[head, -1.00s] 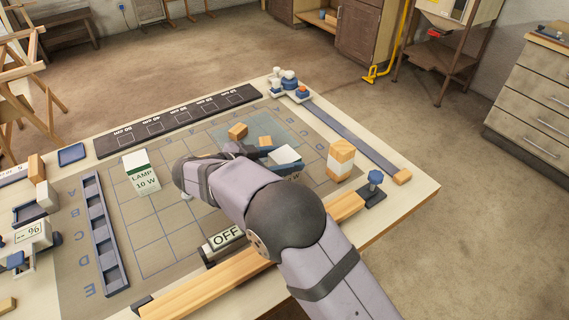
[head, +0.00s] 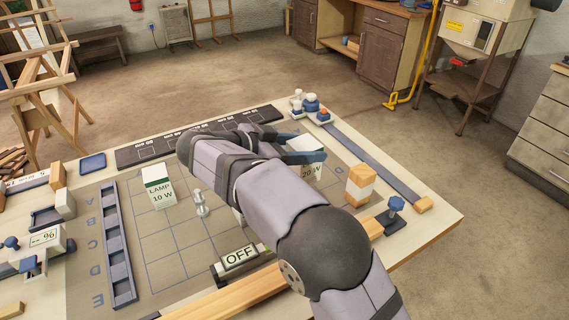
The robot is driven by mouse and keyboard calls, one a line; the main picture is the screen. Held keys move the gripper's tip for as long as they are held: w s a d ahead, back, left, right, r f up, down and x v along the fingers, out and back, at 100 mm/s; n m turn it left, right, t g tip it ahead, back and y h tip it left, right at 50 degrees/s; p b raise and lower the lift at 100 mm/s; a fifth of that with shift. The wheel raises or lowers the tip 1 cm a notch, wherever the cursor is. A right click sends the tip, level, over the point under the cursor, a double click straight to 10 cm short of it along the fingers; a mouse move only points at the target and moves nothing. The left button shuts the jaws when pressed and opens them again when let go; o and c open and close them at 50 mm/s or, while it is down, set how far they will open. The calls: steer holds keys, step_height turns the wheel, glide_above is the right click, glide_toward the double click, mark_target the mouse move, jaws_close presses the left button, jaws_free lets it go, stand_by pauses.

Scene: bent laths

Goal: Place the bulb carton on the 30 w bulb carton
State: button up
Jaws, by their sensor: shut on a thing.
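My gripper (head: 297,147) has its blue fingers on either side of a white carton (head: 314,171) marked 20 W. It is shut on this carton and holds it upright near the right part of the gridded board. My wrist and arm cover the board to the left of it and below it. Another carton (head: 159,189), white with a green band and marked LAMP 10 W, stands upright at the left of the grid. I see no carton with a readable 30 W mark; my arm may hide it.
An orange-and-white block (head: 360,186) stands close to the right of the held carton. A blue knob (head: 396,204) is at the right edge. A small silver post (head: 200,205) and the OFF sign (head: 239,257) are left of my arm.

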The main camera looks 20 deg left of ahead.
steer(key=s+a+r+n+t+y+p, duration=0.1)
steer(key=s+a+r+n+y+p, duration=0.15)
steer(key=r+p, duration=0.55)
steer(key=s+a+r+n+t+y+p, duration=0.1)
steer(key=s+a+r+p, duration=0.25)
steer(key=r+p, duration=0.45)
steer(key=a+f+n+y, duration=0.1)
steer(key=a+f+y, duration=0.1)
steer(key=f, duration=0.3)
steer(key=a+f+n+t+y+p, duration=0.1)
steer(key=a+f+n, duration=0.1)
steer(key=f, duration=0.3)
steer(key=s+a+f+n+y+p, duration=0.1)
steer(key=a+f+n+y, duration=0.1)
steer(key=f, duration=0.3)
steer(key=shift+a+f+y, duration=0.2)
steer(key=shift+a+y, duration=0.1)
steer(key=shift+y, duration=0.05)
steer(key=shift+f+b, duration=0.2)
steer(key=shift+b, duration=0.1)
steer(key=o, duration=1.1)
